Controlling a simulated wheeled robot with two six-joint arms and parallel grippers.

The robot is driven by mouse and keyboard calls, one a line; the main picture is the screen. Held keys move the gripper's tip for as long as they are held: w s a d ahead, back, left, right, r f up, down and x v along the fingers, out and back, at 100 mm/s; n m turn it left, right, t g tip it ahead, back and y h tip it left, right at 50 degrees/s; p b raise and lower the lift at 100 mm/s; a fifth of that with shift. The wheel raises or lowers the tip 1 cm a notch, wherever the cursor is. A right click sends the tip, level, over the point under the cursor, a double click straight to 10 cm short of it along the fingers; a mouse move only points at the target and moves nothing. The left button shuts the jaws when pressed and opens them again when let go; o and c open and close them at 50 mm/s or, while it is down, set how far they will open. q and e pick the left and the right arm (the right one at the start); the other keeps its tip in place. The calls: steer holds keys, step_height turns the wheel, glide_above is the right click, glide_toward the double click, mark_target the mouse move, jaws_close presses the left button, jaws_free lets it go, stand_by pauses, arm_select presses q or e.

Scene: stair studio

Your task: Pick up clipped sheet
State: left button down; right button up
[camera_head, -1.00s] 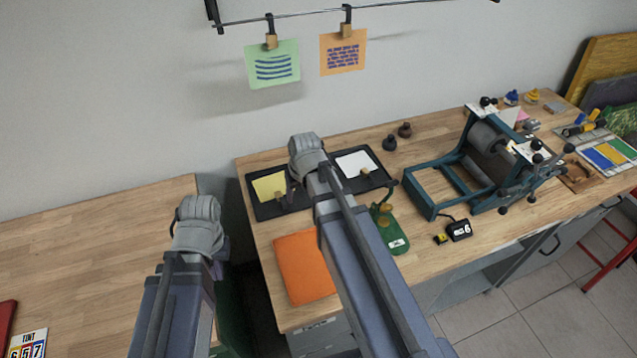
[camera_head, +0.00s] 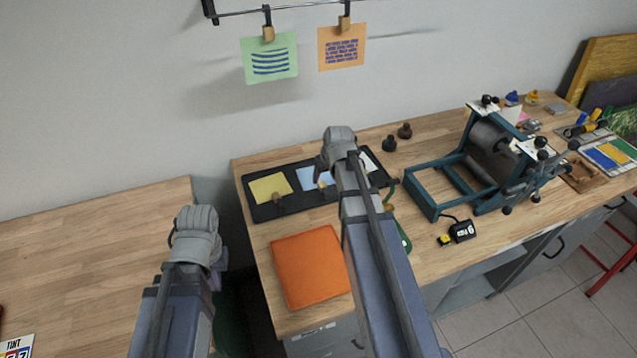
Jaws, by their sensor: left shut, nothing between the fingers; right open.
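A black tray (camera_head: 262,213) on the right-hand bench holds a yellow sheet (camera_head: 270,187) with a clip (camera_head: 278,199) at its front edge. It also holds a blue sheet (camera_head: 313,180) with a clip (camera_head: 325,180), and a white sheet (camera_head: 369,161) mostly hidden by my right arm. My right gripper (camera_head: 323,169) is open and hangs over the tray, between the blue and white sheets. Its fingertips are hard to make out. My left gripper (camera_head: 214,258) is shut and empty, left of the bench. Its fingers are mostly hidden by its wrist.
A green sheet (camera_head: 270,60) and an orange sheet (camera_head: 342,47) hang clipped from a wall rail. An orange pad (camera_head: 310,266) lies in front of the tray. A teal press (camera_head: 480,165) stands to the right. The left bench (camera_head: 90,250) is largely bare.

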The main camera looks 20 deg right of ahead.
mark_target(322, 183)
steer(key=shift+b+x, duration=2.4)
steer(key=shift+x, duration=0.25)
steer(key=shift+w+a+r, duration=0.1)
steer(key=shift+w, duration=0.05)
steer(key=shift+r, duration=0.1)
steer(key=shift+c, duration=0.4)
jaws_close()
